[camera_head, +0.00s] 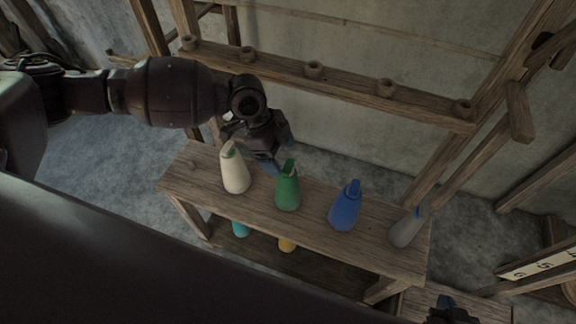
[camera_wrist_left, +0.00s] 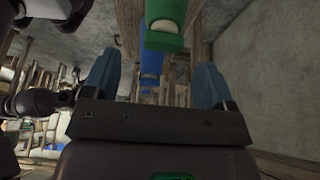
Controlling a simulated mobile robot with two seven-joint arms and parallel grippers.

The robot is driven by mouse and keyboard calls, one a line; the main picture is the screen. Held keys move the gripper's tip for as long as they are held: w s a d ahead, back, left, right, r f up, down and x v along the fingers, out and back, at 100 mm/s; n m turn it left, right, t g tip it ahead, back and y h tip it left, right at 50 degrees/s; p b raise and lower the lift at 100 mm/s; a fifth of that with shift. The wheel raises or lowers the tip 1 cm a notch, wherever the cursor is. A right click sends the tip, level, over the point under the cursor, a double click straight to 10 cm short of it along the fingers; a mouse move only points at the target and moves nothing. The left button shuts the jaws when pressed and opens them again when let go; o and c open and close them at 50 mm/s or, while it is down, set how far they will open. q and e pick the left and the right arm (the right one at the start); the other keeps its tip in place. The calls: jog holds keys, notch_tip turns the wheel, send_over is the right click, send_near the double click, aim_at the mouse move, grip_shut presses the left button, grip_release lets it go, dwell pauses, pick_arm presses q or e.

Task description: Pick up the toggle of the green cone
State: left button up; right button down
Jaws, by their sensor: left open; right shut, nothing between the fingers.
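The green cone (camera_head: 288,193) stands upright on the wooden bench, second from the left. Its green toggle (camera_head: 290,166) sticks up from its top. In the left wrist view a green piece with a pale end (camera_wrist_left: 165,28), probably this toggle, hangs at the top, beyond and between the fingertips. My left gripper (camera_head: 277,150) is open and empty, just behind and left of the toggle; its blue fingers are spread in the wrist view (camera_wrist_left: 156,80). Whether a finger touches the toggle I cannot tell. My right gripper (camera_head: 446,308) is shut and empty at the bottom right edge, partly cut off.
A white cone (camera_head: 235,175) stands close left of the green one. A blue cone (camera_head: 345,212) and a grey cone (camera_head: 406,231) stand to its right on the bench (camera_head: 318,228). A pegged rail (camera_head: 345,82) runs behind. Cyan and yellow cones (camera_head: 287,244) show below.

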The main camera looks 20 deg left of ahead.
aim_at(286, 165)
pick_arm(q)
jog(key=x, duration=0.4)
jog(key=shift+w+f+b, duration=0.25)
jog(key=shift+b, duration=0.05)
jog(key=shift+c, duration=0.3)
jog(key=c, duration=0.9)
